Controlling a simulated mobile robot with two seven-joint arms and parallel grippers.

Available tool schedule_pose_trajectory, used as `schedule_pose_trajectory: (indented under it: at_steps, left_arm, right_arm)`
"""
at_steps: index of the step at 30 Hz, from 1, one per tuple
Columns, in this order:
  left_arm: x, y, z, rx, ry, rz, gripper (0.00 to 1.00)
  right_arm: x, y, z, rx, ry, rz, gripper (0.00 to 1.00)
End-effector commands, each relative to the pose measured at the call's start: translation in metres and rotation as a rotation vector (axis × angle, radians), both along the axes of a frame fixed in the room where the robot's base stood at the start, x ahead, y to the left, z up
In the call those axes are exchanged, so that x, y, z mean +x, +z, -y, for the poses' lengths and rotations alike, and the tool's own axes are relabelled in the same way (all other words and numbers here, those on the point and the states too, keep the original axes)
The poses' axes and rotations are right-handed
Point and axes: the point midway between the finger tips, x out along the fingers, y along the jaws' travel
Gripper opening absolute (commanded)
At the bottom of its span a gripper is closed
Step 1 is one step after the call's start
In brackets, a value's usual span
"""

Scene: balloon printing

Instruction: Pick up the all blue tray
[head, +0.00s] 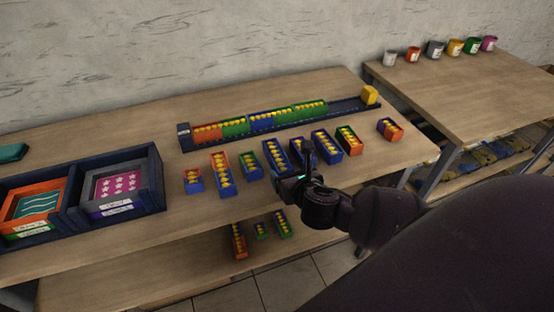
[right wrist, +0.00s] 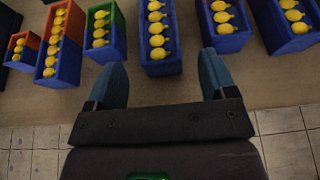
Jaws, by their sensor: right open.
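Several all-blue trays with yellow balloon-like pieces stand on the table. One long blue tray (right wrist: 161,68) lies straight ahead of my right gripper (right wrist: 162,80) in the right wrist view, roughly in line with the gap between the fingers. In the head view, this appears to be the blue tray (head: 284,171) just left of my right gripper (head: 296,168). A second blue tray (right wrist: 224,41) is to its right, partly hidden by my gripper in the head view. A third blue tray (head: 329,156) is further right. My right gripper is open and empty. My left gripper is out of view.
A green-and-blue tray (right wrist: 103,52) and an orange-and-blue tray (right wrist: 62,74) stand left of the blue ones. A long dark rack (head: 350,106) holding trays runs behind. Dark bins (head: 152,187) stand at left. More trays are on the lower shelf (head: 185,256).

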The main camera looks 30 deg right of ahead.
Motion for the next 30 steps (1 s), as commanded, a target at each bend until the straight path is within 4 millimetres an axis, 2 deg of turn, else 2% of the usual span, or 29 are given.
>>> schedule_pose_trajectory:
  at_steps: [9, 20, 30]
  left_arm:
    - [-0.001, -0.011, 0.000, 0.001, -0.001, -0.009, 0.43]
    - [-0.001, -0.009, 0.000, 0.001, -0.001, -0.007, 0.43]
    - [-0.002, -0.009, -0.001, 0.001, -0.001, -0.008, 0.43]
  right_arm:
    - [0.036, -0.017, 0.009, 0.001, -0.002, -0.002, 0.78]
    - [0.043, -0.019, 0.010, 0.002, -0.001, -0.001, 0.76]
    - [0.042, -0.019, 0.010, 0.001, 0.000, -0.001, 0.24]
